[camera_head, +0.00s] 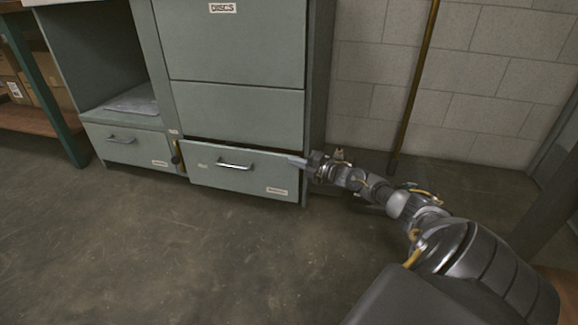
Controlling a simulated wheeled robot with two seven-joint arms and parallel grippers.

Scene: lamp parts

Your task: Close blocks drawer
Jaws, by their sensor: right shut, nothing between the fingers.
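My right gripper (296,161) is shut and empty at the drawer's upper right corner. I cannot tell whether it touches the front. My left gripper is not in view.
A drawer front labelled DISCS (232,38) is above, with a plain panel (240,113) between. Another low drawer (130,144) is at the left, under an open compartment. A pole (414,85) leans on the block wall. The concrete floor (150,245) in front is clear.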

